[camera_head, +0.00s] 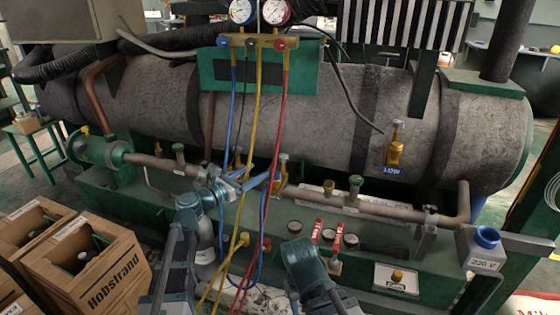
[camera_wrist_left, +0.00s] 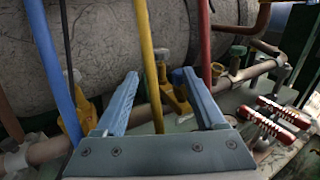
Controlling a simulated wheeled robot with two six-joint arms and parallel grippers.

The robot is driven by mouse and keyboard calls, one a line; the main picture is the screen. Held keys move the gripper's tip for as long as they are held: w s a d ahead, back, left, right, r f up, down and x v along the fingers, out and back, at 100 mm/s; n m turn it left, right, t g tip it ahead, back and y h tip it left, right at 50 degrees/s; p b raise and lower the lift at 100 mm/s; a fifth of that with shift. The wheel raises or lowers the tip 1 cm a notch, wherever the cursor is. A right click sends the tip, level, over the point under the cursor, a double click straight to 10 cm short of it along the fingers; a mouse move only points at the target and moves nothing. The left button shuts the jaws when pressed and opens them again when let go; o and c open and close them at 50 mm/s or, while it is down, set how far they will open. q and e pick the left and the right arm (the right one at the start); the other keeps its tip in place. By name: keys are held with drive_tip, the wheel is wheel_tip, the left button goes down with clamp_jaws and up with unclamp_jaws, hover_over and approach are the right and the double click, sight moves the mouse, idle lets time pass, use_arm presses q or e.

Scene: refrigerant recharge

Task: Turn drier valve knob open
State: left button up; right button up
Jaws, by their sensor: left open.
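A brass-yellow valve with a grey knob (camera_head: 283,158) stands on the pipe in front of the large grey tank. It also shows in the left wrist view (camera_wrist_left: 161,56), between and beyond my fingertips. No readable label marks it as the drier valve. My left gripper (camera_head: 258,176) is open just left of this valve in the head view; its fingers (camera_wrist_left: 160,76) point at it and hold nothing. I cannot tell whether either finger touches it. Of my right arm only links show at the bottom middle; its gripper is not visible.
Blue, yellow and red hoses (camera_head: 262,110) hang from the gauge manifold (camera_head: 258,42) close around my left gripper. Another yellow valve (camera_head: 394,150) is on the tank. A green-topped knob (camera_head: 355,182) and red-handled valves (camera_head: 317,230) sit to the right. Cardboard boxes (camera_head: 90,262) stand lower left.

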sight(280, 158)
use_arm(q)
drive_tip(key=x, duration=1.1)
drive_tip(key=shift+w+d, duration=0.25)
drive_tip(key=shift+d, duration=0.05)
drive_tip(key=shift+c, duration=0.2)
clamp_jaws()
